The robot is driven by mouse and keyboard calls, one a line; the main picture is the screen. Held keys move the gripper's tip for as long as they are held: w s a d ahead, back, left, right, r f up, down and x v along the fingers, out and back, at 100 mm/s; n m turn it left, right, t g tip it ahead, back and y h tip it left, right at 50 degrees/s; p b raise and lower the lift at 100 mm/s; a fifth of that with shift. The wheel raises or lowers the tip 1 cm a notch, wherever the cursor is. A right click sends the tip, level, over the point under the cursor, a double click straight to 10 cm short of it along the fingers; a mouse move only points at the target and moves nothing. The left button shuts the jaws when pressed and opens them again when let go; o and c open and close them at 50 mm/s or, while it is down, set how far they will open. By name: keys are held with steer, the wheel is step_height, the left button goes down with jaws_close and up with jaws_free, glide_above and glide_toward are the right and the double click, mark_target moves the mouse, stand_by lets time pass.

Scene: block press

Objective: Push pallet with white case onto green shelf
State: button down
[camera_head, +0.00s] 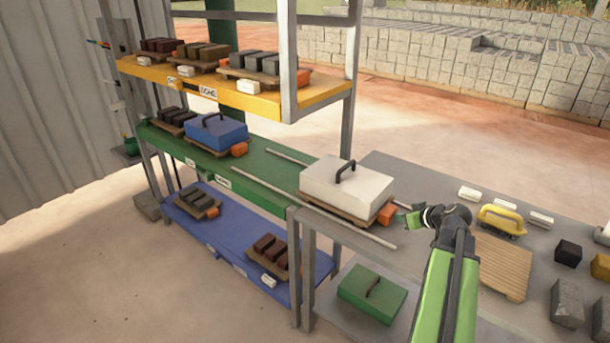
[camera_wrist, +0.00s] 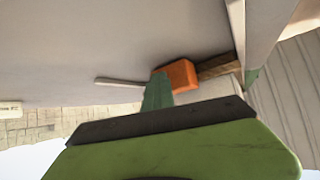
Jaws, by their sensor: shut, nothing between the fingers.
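The white case (camera_head: 347,188) with a dark handle sits upright on a wooden pallet (camera_head: 340,211) at the left end of the grey table, between two pale rails. An orange block (camera_head: 387,214) is at the pallet's right end. The green shelf (camera_head: 265,173) lies to the left, level with the table, and the rails reach onto it. My gripper (camera_head: 406,218) is shut and empty, just right of the orange block. In the wrist view the green fingers (camera_wrist: 157,92) are beside the orange block (camera_wrist: 180,76); I cannot tell whether they touch.
A blue case (camera_head: 216,132) on a pallet stands farther left on the green shelf. A yellow shelf (camera_head: 290,97) is above and a blue shelf (camera_head: 235,250) below, both with loaded pallets. An empty pallet (camera_head: 502,263), a yellow-handled tool (camera_head: 502,220) and several blocks occupy the table's right.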

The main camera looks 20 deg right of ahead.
steer(key=shift+w+a, duration=1.2)
steer(key=shift+w, duration=0.7)
steer(key=shift+w+a, duration=1.2)
steer(key=shift+w, duration=0.75)
steer(key=shift+w+a, duration=1.2)
steer(key=shift+w, duration=0.7)
steer(key=shift+w+a, duration=2.1)
steer(key=shift+w, duration=1.3)
steer(key=shift+w+a, duration=2.15)
steer(key=shift+w, duration=1.25)
steer(key=shift+w+a, duration=2.1)
steer(key=shift+w, duration=1.3)
steer(key=shift+s+d, duration=0.35)
steer(key=shift+s, duration=0.25)
